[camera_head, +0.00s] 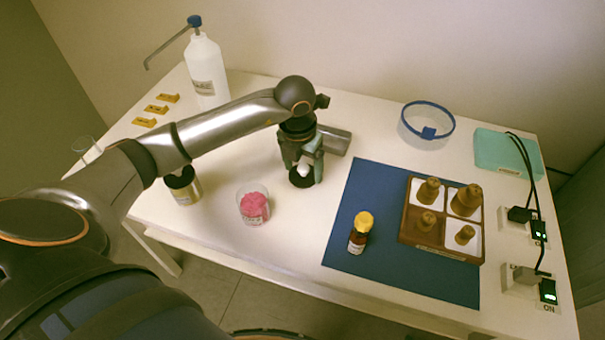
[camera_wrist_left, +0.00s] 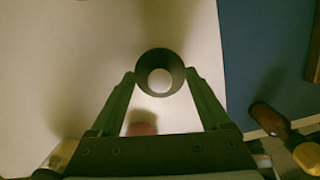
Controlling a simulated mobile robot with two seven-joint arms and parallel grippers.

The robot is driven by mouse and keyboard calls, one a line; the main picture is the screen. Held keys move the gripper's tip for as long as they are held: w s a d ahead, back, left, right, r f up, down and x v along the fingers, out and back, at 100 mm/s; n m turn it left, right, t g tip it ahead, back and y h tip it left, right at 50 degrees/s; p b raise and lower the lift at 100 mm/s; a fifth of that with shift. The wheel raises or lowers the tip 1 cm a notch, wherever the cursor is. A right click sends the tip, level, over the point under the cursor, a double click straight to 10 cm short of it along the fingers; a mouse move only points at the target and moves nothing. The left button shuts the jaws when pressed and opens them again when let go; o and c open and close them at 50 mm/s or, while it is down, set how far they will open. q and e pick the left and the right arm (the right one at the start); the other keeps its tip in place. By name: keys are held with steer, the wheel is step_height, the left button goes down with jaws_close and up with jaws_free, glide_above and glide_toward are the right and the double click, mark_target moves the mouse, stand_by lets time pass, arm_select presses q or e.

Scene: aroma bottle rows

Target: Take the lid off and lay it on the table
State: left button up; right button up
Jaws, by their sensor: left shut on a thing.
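My left gripper (camera_head: 302,172) is shut on a round black lid with a white knob (camera_head: 304,170). It holds the lid level, at or just above the bare white table (camera_head: 225,170); I cannot tell if they touch. The left wrist view shows the lid as a dark ring (camera_wrist_left: 160,56) with a pale centre between the fingertips (camera_wrist_left: 160,78). A metal tin (camera_head: 185,192) stands to the left with its dark inside showing, no lid on it. My right gripper is not in view.
A glass of pink stuff (camera_head: 254,208) stands in front of the gripper. A white pump bottle (camera_head: 206,68) stands behind left.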

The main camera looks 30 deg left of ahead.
arm_select(q)
steer(key=shift+s+f, duration=0.1)
steer(key=shift+f, duration=1.15)
steer(key=shift+f, duration=0.2)
steer(key=o, duration=1.3)
steer(key=shift+r, duration=0.1)
